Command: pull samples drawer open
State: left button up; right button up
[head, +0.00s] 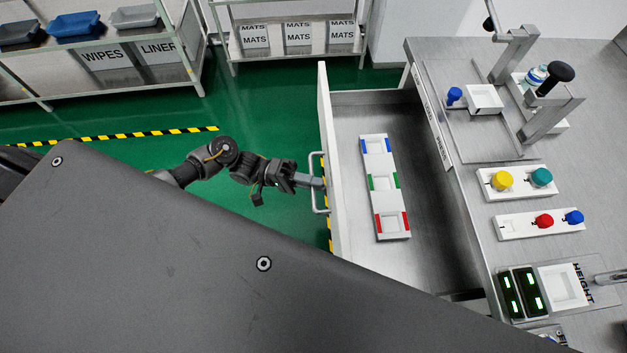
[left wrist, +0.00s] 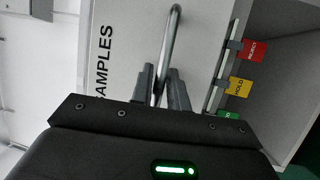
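The samples drawer (head: 355,110) is pulled out from the steel bench and stands wide open. A white tray (head: 380,165) with blue, green and red marked slots lies inside it. My left gripper (head: 318,183) is at the drawer's bar handle (head: 313,165), on the outside of the front panel. In the left wrist view the fingers (left wrist: 160,92) sit on either side of the handle bar (left wrist: 172,45), closed around it. The drawer front (left wrist: 125,50) there carries the letters "AMPLES". My right gripper is in neither view.
The bench top (head: 470,180) holds a press-like fixture (head: 520,60), colored knobs (head: 502,180) and a display unit (head: 520,292). Shelves (head: 100,55) stand at the back left. Green floor is clear left of the drawer. REJECT (left wrist: 254,50) and HOLD (left wrist: 239,87) tags show in the left wrist view.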

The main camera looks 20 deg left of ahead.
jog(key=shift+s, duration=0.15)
